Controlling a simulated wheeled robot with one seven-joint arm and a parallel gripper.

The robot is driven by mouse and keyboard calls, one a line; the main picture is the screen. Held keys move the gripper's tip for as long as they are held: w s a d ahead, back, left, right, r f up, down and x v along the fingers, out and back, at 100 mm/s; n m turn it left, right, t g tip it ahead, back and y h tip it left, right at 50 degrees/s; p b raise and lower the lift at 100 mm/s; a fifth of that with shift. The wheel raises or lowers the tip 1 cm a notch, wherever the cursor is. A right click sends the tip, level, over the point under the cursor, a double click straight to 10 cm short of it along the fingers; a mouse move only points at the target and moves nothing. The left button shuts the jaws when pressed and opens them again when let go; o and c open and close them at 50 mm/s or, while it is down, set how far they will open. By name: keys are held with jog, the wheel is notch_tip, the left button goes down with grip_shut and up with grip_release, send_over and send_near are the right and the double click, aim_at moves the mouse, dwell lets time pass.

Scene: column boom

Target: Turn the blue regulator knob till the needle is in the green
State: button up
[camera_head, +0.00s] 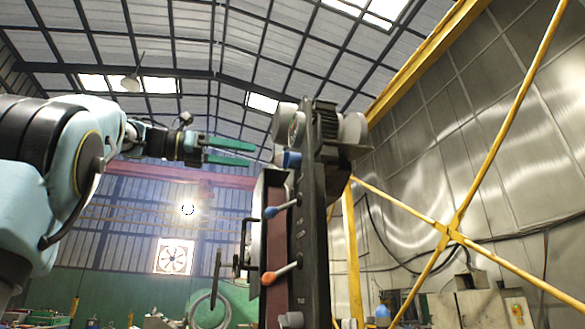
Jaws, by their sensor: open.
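The blue regulator knob (291,159) sits near the top of a dark machine column, on its left side. Just above it is a pale round part (285,122), perhaps the gauge, seen nearly from the side; no needle or green zone can be made out. My gripper (252,154) reaches in from the left with two green fingers apart, one above the other. It is empty. Its fingertips point right towards the knob, at about its height in the picture, with a small gap showing between them.
The dark column (313,230) carries a lever with a blue ball (271,212) and one with an orange ball (268,278), both below my gripper. A motor-like housing (327,120) tops it. Yellow braces (453,235) cross at the right. Open air surrounds my gripper at left.

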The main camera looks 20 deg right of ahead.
aim_at(286, 164)
jog(key=d+p, duration=0.1)
jog(key=d, duration=0.2)
jog(key=s+d+p, duration=0.1)
jog(key=d, duration=0.3)
jog(key=d+p, duration=0.1)
jog(key=d, duration=0.2)
jog(key=shift+s+d, duration=0.3)
jog(key=shift+d, duration=0.1)
grip_shut()
